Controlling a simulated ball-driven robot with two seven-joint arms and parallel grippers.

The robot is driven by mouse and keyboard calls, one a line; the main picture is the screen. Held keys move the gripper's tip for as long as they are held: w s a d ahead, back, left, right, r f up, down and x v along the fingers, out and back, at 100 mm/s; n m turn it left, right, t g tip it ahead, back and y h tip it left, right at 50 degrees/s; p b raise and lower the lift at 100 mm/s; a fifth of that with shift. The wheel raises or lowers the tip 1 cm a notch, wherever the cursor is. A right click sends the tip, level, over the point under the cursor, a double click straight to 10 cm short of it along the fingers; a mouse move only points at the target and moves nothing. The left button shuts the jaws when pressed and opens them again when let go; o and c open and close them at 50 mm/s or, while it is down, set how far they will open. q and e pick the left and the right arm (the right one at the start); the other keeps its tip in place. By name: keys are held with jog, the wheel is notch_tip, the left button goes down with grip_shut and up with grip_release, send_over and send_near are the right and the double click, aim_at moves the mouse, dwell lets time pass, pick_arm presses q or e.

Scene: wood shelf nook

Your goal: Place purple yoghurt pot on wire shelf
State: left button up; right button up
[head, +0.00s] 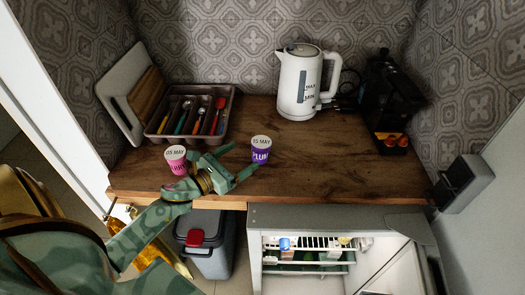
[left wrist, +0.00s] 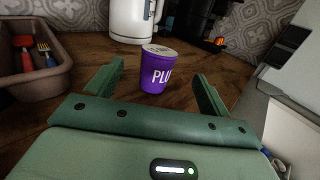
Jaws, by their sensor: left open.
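The purple yoghurt pot (head: 261,150) stands upright on the wooden worktop, near its front edge; its lid reads "15 MAY". It also shows in the left wrist view (left wrist: 155,73), ahead of and partly between the fingers. My left gripper (head: 240,168) is open and empty, low over the worktop, just left of the purple pot. The wire shelf (head: 305,243) is inside the open fridge below the worktop, at the lower right, with several items on it. My right gripper is not in view.
A pink yoghurt pot (head: 176,160) stands left of my left gripper. A cutlery tray (head: 228,99), a white kettle (head: 300,85) and a black coffee machine (head: 388,105) stand behind. A grey bin (head: 210,262) is below. The worktop's right middle is clear.

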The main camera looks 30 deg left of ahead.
aim_at(265, 140)
pick_arm(q)
jog(key=x, duration=1)
jog(key=shift+w+r, duration=0.1)
jog(key=shift+w, duration=0.05)
jog(key=shift+a, duration=0.1)
jog(key=c, duration=1.2)
